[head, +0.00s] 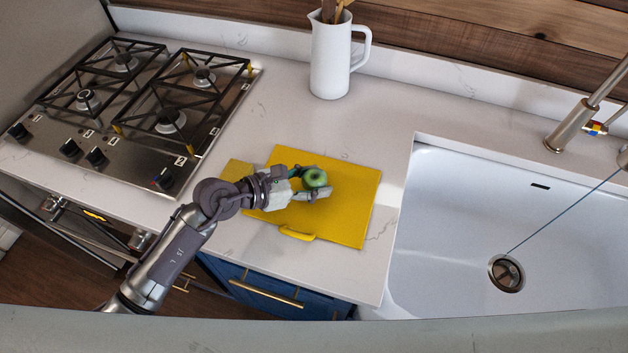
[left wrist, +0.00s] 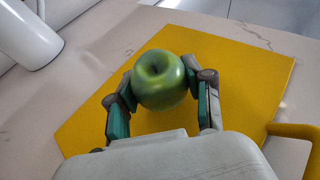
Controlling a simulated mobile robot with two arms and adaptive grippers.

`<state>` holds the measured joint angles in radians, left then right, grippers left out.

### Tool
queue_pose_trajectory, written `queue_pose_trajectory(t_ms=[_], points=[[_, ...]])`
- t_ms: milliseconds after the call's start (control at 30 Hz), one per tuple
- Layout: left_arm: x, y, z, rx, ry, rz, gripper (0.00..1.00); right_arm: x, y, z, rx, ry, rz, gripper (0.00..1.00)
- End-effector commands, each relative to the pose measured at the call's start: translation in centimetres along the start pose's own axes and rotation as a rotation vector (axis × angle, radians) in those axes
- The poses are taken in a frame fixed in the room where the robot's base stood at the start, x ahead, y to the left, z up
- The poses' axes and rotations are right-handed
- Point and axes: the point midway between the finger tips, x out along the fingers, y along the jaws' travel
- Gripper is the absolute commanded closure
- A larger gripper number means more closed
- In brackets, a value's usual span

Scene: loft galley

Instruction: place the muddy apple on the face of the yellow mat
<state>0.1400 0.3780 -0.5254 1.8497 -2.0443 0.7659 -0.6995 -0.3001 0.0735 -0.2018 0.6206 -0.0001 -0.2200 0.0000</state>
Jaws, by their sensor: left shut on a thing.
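A green apple (head: 315,178) is held between the two fingers of my left gripper (head: 313,187). The left wrist view shows the apple (left wrist: 160,80) with a finger against each side of it, the gripper (left wrist: 164,88) shut on it. No mud shows clearly on the apple. The yellow mat (head: 350,215) lies flat on the counter, and the apple and gripper are over its middle. It also fills much of the left wrist view (left wrist: 250,75). I cannot tell how far the apple is above the mat. My right gripper is not in view.
A gas cooktop (head: 140,110) is at the left, a white sink (head: 470,220) at the right. A white pitcher (head: 330,60) with utensils stands behind the mat. A yellow handle-like piece (head: 297,233) is at the mat's front edge. Bare counter (head: 275,125) lies around the mat.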

Motion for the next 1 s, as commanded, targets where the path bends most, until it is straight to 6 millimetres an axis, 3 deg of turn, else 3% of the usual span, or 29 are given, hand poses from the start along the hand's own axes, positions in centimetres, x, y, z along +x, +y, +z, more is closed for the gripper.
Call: queue_pose_trajectory(t_ms=[467,500,633,1000], points=[[0.62,0.08,-1.32,0.001,-0.002,0.001,0.84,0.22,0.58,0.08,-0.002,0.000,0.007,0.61],[0.60,0.08,-1.28,0.001,-0.002,0.001,0.46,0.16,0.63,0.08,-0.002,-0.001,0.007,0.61],[0.58,0.08,-1.24,0.001,-0.002,0.001,0.24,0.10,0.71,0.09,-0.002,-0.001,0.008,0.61],[0.37,0.04,-0.70,0.001,-0.003,0.001,0.24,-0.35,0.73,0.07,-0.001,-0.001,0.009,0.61]])
